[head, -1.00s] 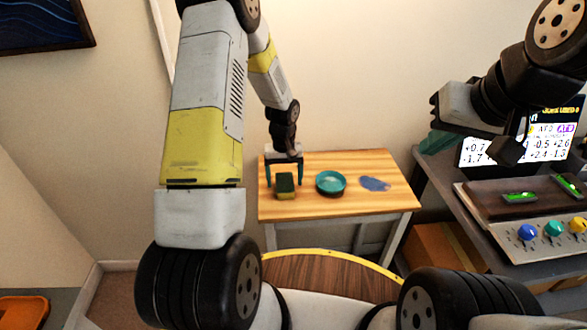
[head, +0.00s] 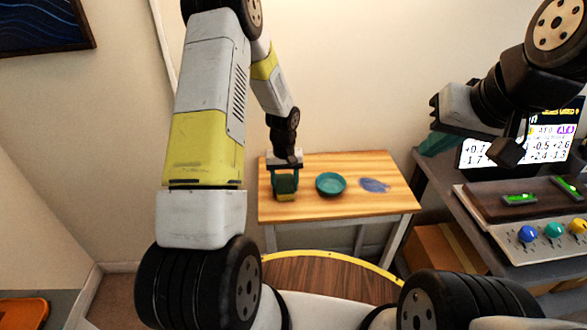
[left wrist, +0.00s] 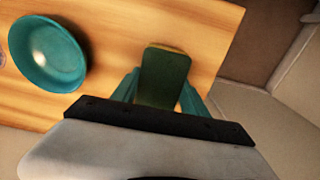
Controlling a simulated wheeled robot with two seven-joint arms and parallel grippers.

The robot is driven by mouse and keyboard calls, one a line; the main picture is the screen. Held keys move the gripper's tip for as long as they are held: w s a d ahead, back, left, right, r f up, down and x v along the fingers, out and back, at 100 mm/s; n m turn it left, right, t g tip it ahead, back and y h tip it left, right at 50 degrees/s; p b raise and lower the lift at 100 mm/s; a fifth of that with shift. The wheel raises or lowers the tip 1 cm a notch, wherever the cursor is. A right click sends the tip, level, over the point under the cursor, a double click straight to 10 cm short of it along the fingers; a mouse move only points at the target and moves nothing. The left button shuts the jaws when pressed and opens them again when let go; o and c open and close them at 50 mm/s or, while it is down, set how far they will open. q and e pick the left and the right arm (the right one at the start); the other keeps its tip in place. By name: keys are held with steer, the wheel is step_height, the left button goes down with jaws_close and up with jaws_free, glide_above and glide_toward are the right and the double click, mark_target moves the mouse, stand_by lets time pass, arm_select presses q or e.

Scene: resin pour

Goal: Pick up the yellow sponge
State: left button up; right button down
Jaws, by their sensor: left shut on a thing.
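The sponge (head: 286,185) has a dark green top and a thin yellow layer below. It is at the left part of the wooden table (head: 300,215). My left gripper (head: 285,177) comes down from above and is shut on the sponge, a teal finger on each side. In the left wrist view the sponge (left wrist: 163,75) sits between the two teal fingers, its green face toward the camera. I cannot tell whether it is off the tabletop. My right gripper (head: 510,150) is at the upper right, away from the table; its jaw opening is unclear.
A teal bowl (head: 330,184) stands just right of the sponge. A flat blue patch (head: 375,185) lies further right on the table. A grey desk with a screen (head: 525,140) and a panel of coloured knobs (head: 553,228) stands at the right. The table's front strip is clear.

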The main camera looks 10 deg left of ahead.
mark_target(285, 185)
arm_select(q)
steer(key=shift+r, duration=0.55)
steer(key=shift+s+d+r, duration=0.1)
steer(key=shift+s+r, duration=0.2)
steer(key=shift+r, duration=0.35)
steer(key=shift+s+d+r, duration=0.1)
steer(key=shift+s+r, duration=0.15)
steer(key=shift+r, duration=0.35)
steer(key=s+d+r, duration=0.1)
steer(key=s+d, duration=0.2)
steer(key=s, duration=1.1)
steer(key=shift+s+r, duration=0.15)
steer(key=shift+s, duration=0.15)
